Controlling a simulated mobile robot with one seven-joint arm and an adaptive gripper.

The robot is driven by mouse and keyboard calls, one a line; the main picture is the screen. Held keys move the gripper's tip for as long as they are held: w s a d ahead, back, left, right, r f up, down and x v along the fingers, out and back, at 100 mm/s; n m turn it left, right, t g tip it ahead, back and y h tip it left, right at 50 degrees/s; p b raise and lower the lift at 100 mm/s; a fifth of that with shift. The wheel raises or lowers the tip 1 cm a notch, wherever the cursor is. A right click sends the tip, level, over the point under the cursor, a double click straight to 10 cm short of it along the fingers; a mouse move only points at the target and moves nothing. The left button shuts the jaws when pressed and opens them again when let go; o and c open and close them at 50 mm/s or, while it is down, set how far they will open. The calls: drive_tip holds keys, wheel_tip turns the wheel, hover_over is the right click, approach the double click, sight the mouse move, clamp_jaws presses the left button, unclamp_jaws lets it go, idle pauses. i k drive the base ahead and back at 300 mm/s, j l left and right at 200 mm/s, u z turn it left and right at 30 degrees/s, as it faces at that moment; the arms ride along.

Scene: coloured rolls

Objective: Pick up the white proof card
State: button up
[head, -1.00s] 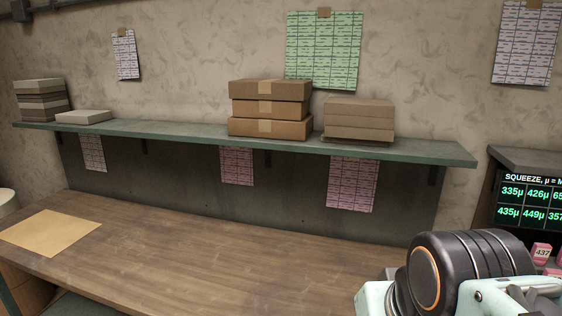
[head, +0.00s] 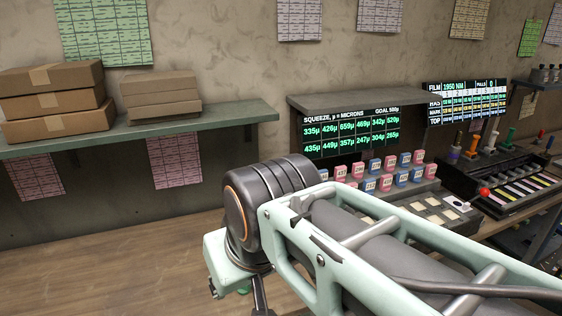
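I cannot make out a white proof card that I can be sure of in the head view. Several printed sheets hang on the wall, among them a pale one (head: 300,18) at the top middle and another pale one (head: 380,13) to its right. My arm reaches in from the lower right and its big dark joint covers part of the bench. My gripper is not in view; the arm's far end is hidden behind its own links and the bottom edge.
A wooden bench (head: 110,265) has free room at the lower left. A green shelf (head: 225,122) above it holds cardboard boxes (head: 55,100). At the right are a display of green numbers (head: 350,135), pink and blue numbered blocks (head: 386,184), and a panel with coloured levers (head: 515,190).

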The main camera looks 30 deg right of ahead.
sight(462, 207)
drive_tip(key=z, duration=2.3)
drive_tip(key=i+l+z, duration=0.1)
drive_tip(key=i+l, duration=0.2)
drive_tip(key=i, duration=0.15)
drive_tip(key=i+l, duration=0.25)
drive_tip(key=i, duration=0.25)
drive_tip(key=z, duration=0.05)
